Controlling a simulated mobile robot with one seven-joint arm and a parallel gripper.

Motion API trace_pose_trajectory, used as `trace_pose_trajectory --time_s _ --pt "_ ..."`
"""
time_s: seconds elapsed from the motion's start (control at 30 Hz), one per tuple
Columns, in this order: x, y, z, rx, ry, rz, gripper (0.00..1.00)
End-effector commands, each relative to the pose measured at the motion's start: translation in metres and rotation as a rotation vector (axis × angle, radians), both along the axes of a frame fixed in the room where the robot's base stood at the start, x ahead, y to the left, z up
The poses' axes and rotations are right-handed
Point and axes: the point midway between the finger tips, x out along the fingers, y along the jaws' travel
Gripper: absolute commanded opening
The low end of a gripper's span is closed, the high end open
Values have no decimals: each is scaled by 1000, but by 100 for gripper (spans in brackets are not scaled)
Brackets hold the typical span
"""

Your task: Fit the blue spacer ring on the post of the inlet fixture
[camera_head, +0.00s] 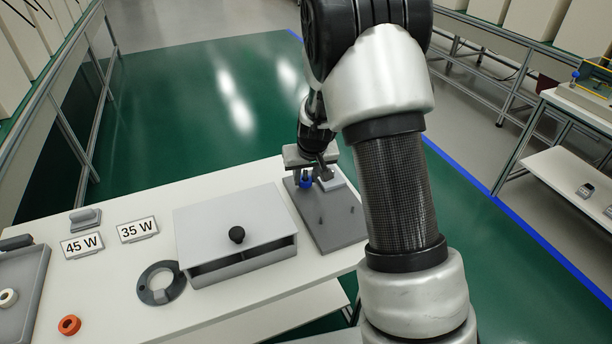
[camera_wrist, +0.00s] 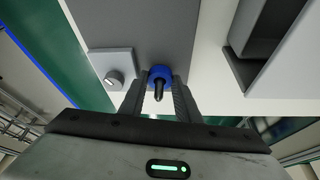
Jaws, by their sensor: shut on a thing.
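The blue spacer ring (camera_head: 306,183) is at the far left part of the grey fixture plate (camera_head: 335,228). In the wrist view the ring (camera_wrist: 160,72) lies between the two fingers of my gripper (camera_wrist: 157,98), which is shut on it. A dark post (camera_wrist: 158,93) shows through the ring's middle, its tip pointing toward the camera, so the ring appears to be around it. I cannot tell whether the ring rests on the plate. In the head view my gripper (camera_head: 308,172) is low over the plate and partly hides ring and post.
A white block with a round metal knob (camera_wrist: 114,77) sits beside the ring. Short pins (camera_head: 321,220) stand on the plate.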

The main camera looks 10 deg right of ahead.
Motion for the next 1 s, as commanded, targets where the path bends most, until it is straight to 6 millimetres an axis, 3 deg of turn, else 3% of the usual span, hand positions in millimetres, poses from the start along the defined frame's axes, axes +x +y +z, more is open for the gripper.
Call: trace_pose_trajectory --time_s 0.37,0.4,0.5,1.0 --pt "0 0 -11 0 0 0 9" --pt "0 0 -9 0 0 0 36" --pt "0 0 -9 0 0 0 52" --pt "-2 -3 0 -2 -3 -4 52"
